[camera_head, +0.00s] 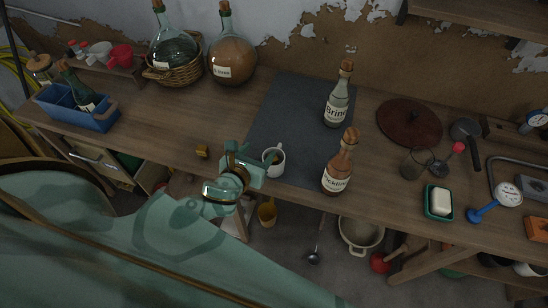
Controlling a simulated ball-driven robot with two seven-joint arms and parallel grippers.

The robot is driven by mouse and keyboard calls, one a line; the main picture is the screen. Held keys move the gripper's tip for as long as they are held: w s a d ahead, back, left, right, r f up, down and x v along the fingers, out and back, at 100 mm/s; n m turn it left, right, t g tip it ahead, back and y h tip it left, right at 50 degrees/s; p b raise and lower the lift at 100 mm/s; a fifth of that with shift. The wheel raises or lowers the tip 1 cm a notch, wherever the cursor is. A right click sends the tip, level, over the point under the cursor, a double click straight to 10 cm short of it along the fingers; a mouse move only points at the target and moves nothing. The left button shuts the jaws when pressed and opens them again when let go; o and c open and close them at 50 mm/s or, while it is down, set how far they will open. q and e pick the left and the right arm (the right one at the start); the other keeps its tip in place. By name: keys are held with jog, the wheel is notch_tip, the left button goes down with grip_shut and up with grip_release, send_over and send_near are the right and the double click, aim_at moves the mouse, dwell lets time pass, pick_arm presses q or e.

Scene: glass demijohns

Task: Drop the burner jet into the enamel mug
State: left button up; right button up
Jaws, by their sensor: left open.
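The white mug (278,168), which looks like the enamel mug, stands upright near the front edge of the bench, by the dark mat. A small brass-coloured block (202,152), probably the burner jet, lies on the wood to its left, near the front edge. My left gripper (250,158) is open, at the left side of the mug and to the right of the brass piece. Nothing shows between its fingers. It covers part of the mug's left side, and I cannot tell if they touch. My right gripper is not in view.
Two labelled bottles (338,172) (337,107) stand right of the mug. Demijohns (232,60) stand at the back, one in a basket (174,74). A blue crate (76,110) is at left. A soap dish (438,212) is at right. The wood left of the mat is mostly clear.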

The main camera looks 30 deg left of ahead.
pick_arm(q)
jog(key=v, duration=0.6)
jog(key=shift+s+r, duration=0.15)
jog(key=shift+s, duration=0.05)
